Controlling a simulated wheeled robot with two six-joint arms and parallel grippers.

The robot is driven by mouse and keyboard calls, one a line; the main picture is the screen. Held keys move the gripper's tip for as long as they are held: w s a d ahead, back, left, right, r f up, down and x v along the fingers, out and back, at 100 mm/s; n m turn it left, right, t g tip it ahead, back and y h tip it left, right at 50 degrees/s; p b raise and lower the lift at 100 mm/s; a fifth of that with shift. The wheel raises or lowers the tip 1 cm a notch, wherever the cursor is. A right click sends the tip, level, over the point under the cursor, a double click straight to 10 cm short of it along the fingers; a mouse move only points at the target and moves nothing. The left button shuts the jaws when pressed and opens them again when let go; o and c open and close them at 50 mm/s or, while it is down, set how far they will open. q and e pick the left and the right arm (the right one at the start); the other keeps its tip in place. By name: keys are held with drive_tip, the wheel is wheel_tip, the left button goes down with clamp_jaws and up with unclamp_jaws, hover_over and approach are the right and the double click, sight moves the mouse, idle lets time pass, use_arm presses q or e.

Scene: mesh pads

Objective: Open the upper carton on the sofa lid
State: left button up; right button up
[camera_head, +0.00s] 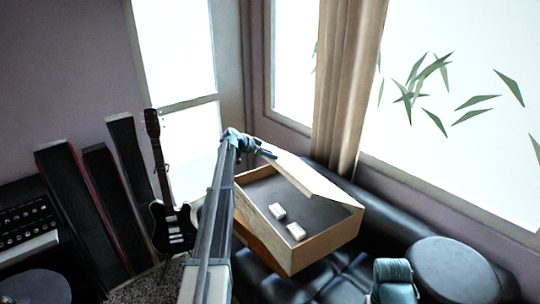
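A wooden-coloured carton (318,246) rests on the black sofa (340,274). Its lid (300,174) is raised along the back side and tilted, so the dark interior shows. Two small white blocks (278,211) and (296,231) lie inside. My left arm reaches in from below, and my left gripper (266,154) is at the lid's upper left end, touching or very close to it. Its fingers are too small to tell open from shut. A part of my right arm shows at the bottom right; its gripper is not visible.
A round black cushion or stool top (452,268) is at the right. A dark electric guitar (172,225) and tall dark cases (95,200) stand at the left. A beige curtain (345,90) and windows are behind the carton.

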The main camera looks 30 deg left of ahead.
use_arm(q)
drive_tip(key=o, duration=0.4)
drive_tip(key=shift+p+v, duration=4.05)
drive_tip(key=shift+v, duration=2.75)
drive_tip(key=shift+w, duration=0.1)
drive_tip(key=shift+c, duration=0.2)
